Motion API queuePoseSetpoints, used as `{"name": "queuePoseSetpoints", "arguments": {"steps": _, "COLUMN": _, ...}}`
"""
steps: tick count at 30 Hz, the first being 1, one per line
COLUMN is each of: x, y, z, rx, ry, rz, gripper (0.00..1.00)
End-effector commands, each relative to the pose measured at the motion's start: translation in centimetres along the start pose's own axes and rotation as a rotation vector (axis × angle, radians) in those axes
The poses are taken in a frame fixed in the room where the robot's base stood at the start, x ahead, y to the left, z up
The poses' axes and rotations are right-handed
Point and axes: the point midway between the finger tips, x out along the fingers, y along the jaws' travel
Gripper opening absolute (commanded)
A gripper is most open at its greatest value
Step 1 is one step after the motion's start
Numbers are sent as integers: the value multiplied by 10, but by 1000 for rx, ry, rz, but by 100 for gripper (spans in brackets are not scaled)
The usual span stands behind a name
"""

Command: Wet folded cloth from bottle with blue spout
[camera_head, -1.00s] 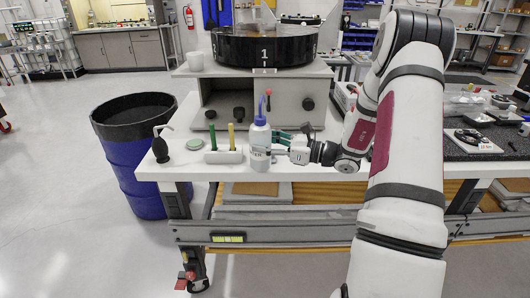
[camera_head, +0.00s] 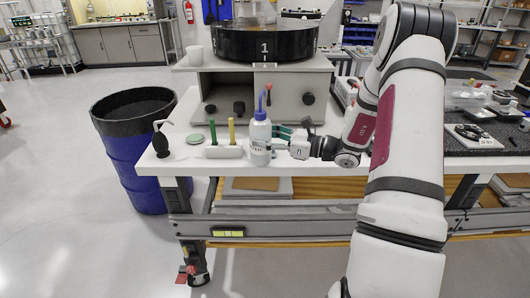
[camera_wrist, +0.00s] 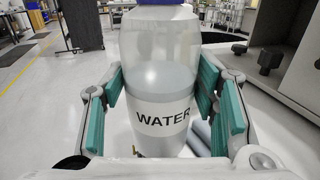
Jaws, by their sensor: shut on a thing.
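A clear white wash bottle (camera_head: 260,134) with a blue spout (camera_head: 262,101) is at the table's front edge in the head view. In the wrist view the bottle (camera_wrist: 160,72) is upright, labelled WATER and partly filled with clear liquid. My gripper (camera_head: 274,143) reaches it from the right. In the wrist view its teal finger pads (camera_wrist: 207,88) are on both sides of the bottle, shut on it. I cannot tell whether the bottle's base touches the table. I cannot make out a folded cloth in either view.
A white holder (camera_head: 223,152) with green and yellow sticks stands left of the bottle. Further left are a green disc (camera_head: 195,139) and a black bulb (camera_head: 161,145). A grey machine (camera_head: 299,95) stands behind. A blue drum (camera_head: 136,165) stands left of the table (camera_head: 178,153).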

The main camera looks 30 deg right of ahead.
Motion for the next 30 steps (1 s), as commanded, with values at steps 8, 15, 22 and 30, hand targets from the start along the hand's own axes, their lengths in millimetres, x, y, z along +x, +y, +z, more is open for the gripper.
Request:
{"name": "queuePoseSetpoints", "arguments": {"steps": 8, "x": 0, "y": 0, "z": 1, "rx": -1, "ry": -2, "rz": 0, "gripper": 44}}
{"name": "queuePoseSetpoints", "arguments": {"steps": 15, "x": 0, "y": 0, "z": 4, "rx": -1, "ry": -2, "rz": 0, "gripper": 44}}
{"name": "queuePoseSetpoints", "arguments": {"steps": 22, "x": 0, "y": 1, "z": 19, "rx": -1, "ry": -2, "rz": 1, "gripper": 44}}
{"name": "queuePoseSetpoints", "arguments": {"steps": 30, "x": 0, "y": 0, "z": 32, "rx": -2, "ry": -2, "rz": 1, "gripper": 44}}
